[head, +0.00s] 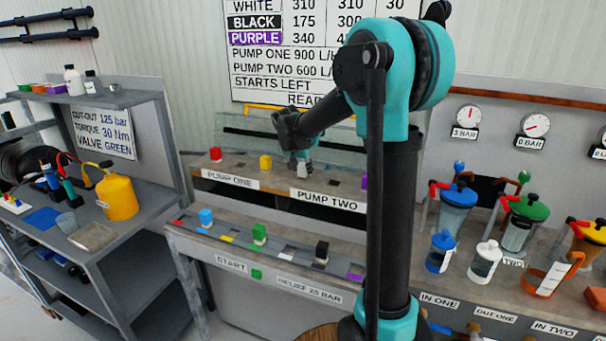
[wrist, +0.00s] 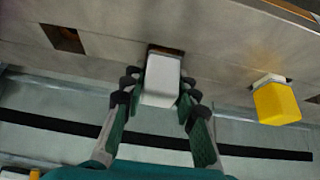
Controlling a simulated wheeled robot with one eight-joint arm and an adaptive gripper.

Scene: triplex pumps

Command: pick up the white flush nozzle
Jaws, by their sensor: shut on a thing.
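The white flush nozzle (wrist: 161,82) is a small pale block between my gripper's fingers in the wrist view. My gripper (wrist: 160,98) is shut on it, with one finger against each side. The nozzle is at a dark square slot in the upper shelf; I cannot tell whether it is still seated or lifted slightly. In the head view, the white nozzle (head: 302,170) shows as a small pale piece below my gripper (head: 302,158), behind the PUMP TWO label and partly covered by the fingers.
A yellow block (wrist: 277,101) stands beside the nozzle, with a gap. It also shows in the head view (head: 265,162), with a red block (head: 215,154) farther left. A purple block (head: 364,181) is to the right. A lower rail (head: 190,228) holds blue, green and black blocks.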

